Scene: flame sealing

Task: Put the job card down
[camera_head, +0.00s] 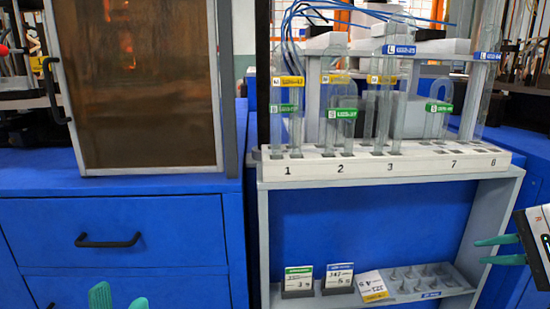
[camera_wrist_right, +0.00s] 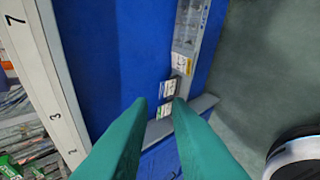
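Three job cards are on the lower shelf in the head view. A green-topped card (camera_head: 298,277) and a blue-topped card (camera_head: 339,273) stand upright in dark holders. A white card with a yellow edge (camera_head: 372,285) lies tilted beside them, against the left end of a grey tray (camera_head: 430,284). The right wrist view also shows the yellow-edged card (camera_wrist_right: 181,62). My right gripper (camera_head: 500,250) is open and empty, right of the rack and away from the cards. My left gripper (camera_head: 119,299) shows only its fingertips, apart with nothing between them, before the blue drawers.
A white numbered rack (camera_head: 400,164) holds several labelled glass tubes above the shelf. A brown-windowed oven (camera_head: 140,90) stands at left on blue cabinets (camera_head: 150,215) with a black handle.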

